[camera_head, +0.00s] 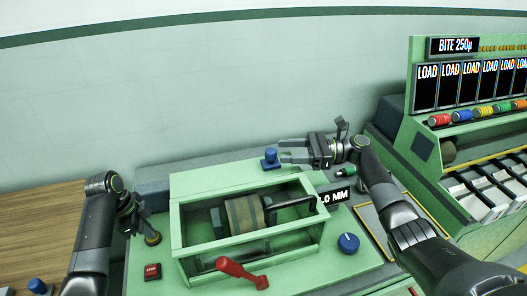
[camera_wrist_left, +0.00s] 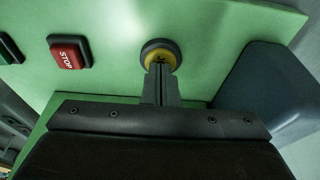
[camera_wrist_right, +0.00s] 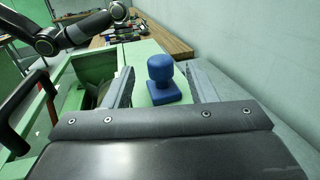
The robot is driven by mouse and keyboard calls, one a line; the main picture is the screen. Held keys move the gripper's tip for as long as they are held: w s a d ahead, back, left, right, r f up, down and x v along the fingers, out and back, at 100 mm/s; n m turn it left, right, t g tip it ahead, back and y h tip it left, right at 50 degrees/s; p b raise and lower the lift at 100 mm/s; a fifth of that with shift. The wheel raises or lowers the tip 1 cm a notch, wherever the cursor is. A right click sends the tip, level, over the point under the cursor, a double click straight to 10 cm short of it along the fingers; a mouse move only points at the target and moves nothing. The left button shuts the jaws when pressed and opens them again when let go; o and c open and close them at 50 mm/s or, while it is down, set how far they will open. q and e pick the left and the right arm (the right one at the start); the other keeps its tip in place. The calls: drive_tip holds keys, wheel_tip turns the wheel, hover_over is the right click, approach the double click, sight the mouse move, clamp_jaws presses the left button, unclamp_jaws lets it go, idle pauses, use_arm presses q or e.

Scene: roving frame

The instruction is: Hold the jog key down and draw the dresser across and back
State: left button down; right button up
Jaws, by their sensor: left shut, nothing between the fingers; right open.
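The jog key is a round yellow button in a dark collar (camera_wrist_left: 162,55), on the green machine's left side; it also shows in the head view (camera_head: 153,239). My left gripper (camera_head: 143,226) is shut and empty, its tips at the button's face, seemingly touching it. Whether the button is pressed in, I cannot tell. The dresser, a blue block with a round knob (camera_head: 270,158), sits on the machine's back ledge. My right gripper (camera_head: 281,150) is open just right of it. In the right wrist view the blue knob (camera_wrist_right: 161,70) shows between the fingers, clear of both.
An open green housing (camera_head: 175,232) holds a brown wheel (camera_head: 243,215). A red lever (camera_head: 240,272), a blue dial (camera_head: 348,243) and a red STOP button (camera_head: 152,271) are at the front. A rack with LOAD panels (camera_head: 425,90) stands right. The wall is behind the ledge.

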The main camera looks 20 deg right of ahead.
sight(263, 162)
drive_tip(key=x, duration=0.7)
drive_tip(key=shift+a, duration=0.1)
clamp_jaws()
